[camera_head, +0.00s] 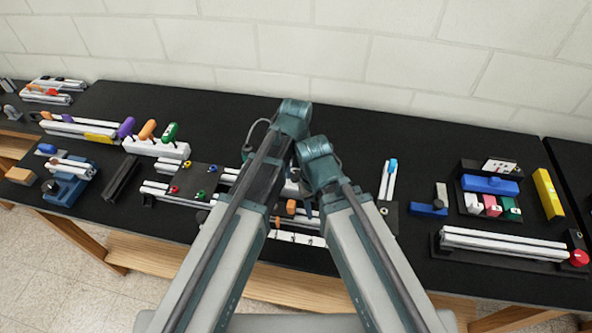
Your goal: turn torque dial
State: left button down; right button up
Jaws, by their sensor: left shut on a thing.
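My two arms reach up from the bottom and bend down over the middle of the black table (350,120). My left gripper (290,189) is mostly hidden in the gap between the arms, low over the table. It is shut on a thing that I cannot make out. My right gripper is hidden behind its own arm. I cannot pick out the torque dial. Small white, blue and orange parts show between the arms, including an orange block (291,207).
Left are a white rack (157,148) with purple, orange and green handles, a blue vise (68,185) and aluminium extrusions (170,197). Right are a blue block (490,185), a yellow bar (548,194) and an extrusion with a red knob (579,257). The table's back middle is clear.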

aim_at(296, 174)
pick_arm(q)
jog(key=shift+m, duration=3.3)
jog(key=shift+c, duration=2.3)
grip_release()
jog(key=shift+r, duration=0.1)
pick_arm(e)
jog(key=shift+r, duration=0.15)
pick_arm(q)
notch_tip(296, 174, up, 14)
jog(key=p, duration=1.4)
pick_arm(e)
notch_tip(296, 174, up, 14)
jog(key=shift+f, duration=0.2)
